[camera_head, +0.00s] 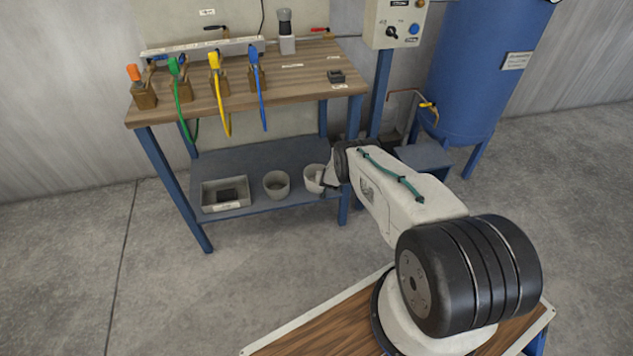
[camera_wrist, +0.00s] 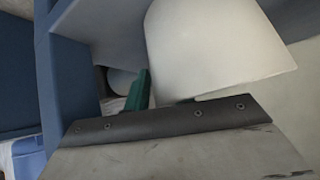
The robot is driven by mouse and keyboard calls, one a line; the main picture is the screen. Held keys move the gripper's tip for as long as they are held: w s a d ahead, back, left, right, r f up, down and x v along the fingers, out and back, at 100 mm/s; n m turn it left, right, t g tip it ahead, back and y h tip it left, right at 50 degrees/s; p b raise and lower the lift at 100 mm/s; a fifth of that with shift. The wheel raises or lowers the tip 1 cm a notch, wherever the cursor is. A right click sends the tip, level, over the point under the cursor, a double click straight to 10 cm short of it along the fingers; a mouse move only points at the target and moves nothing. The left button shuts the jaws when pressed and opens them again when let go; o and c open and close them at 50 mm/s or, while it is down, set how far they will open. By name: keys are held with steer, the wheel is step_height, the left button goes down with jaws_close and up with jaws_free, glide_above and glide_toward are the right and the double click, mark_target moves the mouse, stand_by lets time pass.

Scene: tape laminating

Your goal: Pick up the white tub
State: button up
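The white tub (camera_head: 313,178) stands on the lower shelf of the workbench, at its right end. My arm reaches down to it from the right, and my gripper (camera_head: 330,178) is at the tub's right side, partly covering it. In the wrist view a large pale curved surface, which looks like the white tub (camera_wrist: 215,45), fills the upper middle, very close to the camera. I cannot tell whether the gripper touches the tub. The fingertips are too small or hidden to show whether they are open or shut.
A grey round tub (camera_head: 276,184) stands left of the white one, and a grey rectangular bin (camera_head: 226,207) with a dark item is further left. The wooden bench top (camera_head: 300,85) is above the shelf (camera_head: 250,160). A blue table leg (camera_head: 344,204) is close to my gripper.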

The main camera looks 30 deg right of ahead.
jaws_close()
steer(key=shift+r, duration=0.1)
